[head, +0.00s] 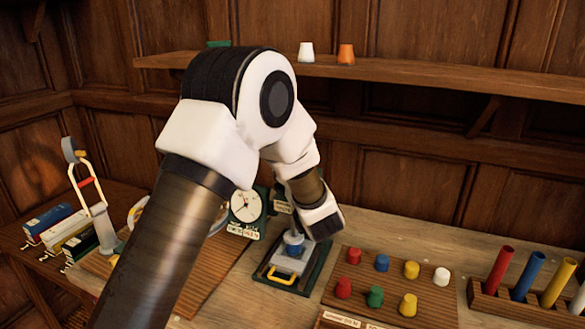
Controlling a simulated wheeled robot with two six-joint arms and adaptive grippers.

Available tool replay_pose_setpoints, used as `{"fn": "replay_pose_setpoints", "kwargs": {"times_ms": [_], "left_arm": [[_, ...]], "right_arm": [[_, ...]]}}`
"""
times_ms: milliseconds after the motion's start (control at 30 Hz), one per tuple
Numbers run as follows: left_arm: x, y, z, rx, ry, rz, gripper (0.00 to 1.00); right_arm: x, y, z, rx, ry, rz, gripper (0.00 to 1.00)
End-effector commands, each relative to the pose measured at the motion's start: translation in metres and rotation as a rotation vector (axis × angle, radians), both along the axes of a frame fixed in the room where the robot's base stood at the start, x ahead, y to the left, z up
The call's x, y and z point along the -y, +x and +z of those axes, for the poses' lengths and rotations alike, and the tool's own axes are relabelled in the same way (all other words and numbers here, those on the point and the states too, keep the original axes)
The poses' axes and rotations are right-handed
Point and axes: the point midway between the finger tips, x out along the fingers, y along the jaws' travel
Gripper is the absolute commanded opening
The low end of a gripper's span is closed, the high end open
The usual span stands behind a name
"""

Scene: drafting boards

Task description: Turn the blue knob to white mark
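A blue knob (293,249) sits on a grey plate with a yellow handle (283,274), on a dark green base (262,272) near the middle of the bench. My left arm comes in from the lower left and bends down over this device. My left gripper (293,238) is at the top of the blue knob, largely hidden behind my own wrist. Its fingers are too small and covered to show whether they close on the knob. I cannot make out a white mark by the knob. My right gripper is out of view.
A round white dial (246,205) stands behind left of the device. A wooden board (434,300) with several coloured pegs lies close on its right, then a rack (489,303) of coloured tubes. A shelf (420,75) with small cups runs above.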

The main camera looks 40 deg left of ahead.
Motion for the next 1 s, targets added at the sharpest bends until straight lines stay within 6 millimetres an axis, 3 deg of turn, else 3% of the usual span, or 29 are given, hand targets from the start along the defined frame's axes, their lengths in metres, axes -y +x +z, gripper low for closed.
{"fn": "replay_pose_setpoints", "kwargs": {"times_ms": [400, 433, 467, 767, 1000], "left_arm": [[0.000, 0.000, 0.000, -0.001, 0.001, 0.008, 0.27], [0.000, 0.000, 0.000, -0.001, 0.001, 0.008, 0.73], [0.000, 0.000, 0.000, -0.001, 0.001, 0.008, 0.77], [0.001, -0.001, 0.000, -0.001, 0.001, 0.007, 0.77], [0.029, -0.022, 0.000, -0.003, 0.005, 0.003, 0.77]], "right_arm": [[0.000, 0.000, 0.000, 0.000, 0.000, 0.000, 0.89], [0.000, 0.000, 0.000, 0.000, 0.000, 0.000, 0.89], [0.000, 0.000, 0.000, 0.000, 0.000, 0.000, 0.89], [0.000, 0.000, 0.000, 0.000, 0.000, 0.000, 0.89], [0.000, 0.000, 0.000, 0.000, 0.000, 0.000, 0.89]]}}
